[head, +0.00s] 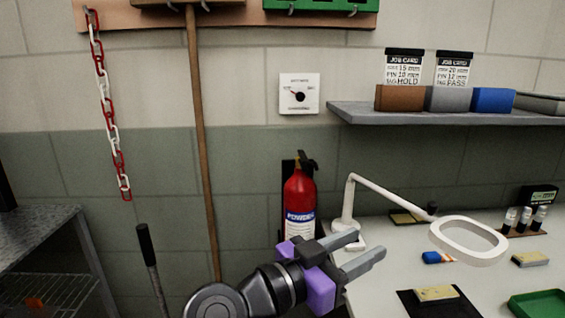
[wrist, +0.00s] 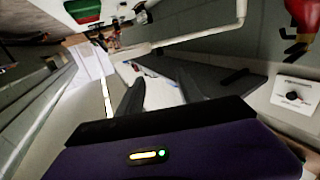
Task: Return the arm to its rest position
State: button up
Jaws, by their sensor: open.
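My gripper (head: 366,250) shows at the bottom middle of the head view, with purple and black housing and two grey fingers pointing up and right. The fingers are apart and nothing is between them. It stands in front of the workbench's left edge, just right of and below the red fire extinguisher (head: 300,198). In the wrist view my gripper (wrist: 160,85) also shows two dark fingers spread apart and empty. My dark arm link runs down to the bottom edge of the head view.
A white workbench (head: 388,262) on the right holds a ring lamp (head: 468,240), a green tray (head: 540,304) and small blocks. A grey shelf (head: 440,115) hangs above it. A wooden pole (head: 201,140) and a chain (head: 106,105) hang left. A metal rack (head: 40,235) stands far left.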

jog(key=w+a+n+t+y, duration=0.6)
jog(key=a+n+t+y, duration=0.1)
jog(key=n, duration=0.3)
jog(key=s+a+f+n+t+y+p, duration=0.1)
jog(key=s+a+f+n+y+p, duration=0.15)
jog(key=s+f+n+y, duration=0.65)
jog(key=s+d+f+m+g+p, duration=0.1)
jog(key=s+d, duration=0.4)
jog(key=s, duration=0.7)
jog(key=s+d+f+m+g+p, duration=0.1)
jog(key=s+d+m+p, duration=0.3)
jog(key=s, duration=0.8)
jog(key=s+d+f+m+p, duration=0.1)
jog(key=s+d+m+p, duration=0.1)
jog(key=s+d, duration=0.6)
jog(key=s+p, duration=0.1)
jog(key=s, duration=0.3)
jog(key=shift+g+h, duration=0.4)
jog(key=shift+s+d, duration=0.1)
jog(key=shift+c, duration=0.4)
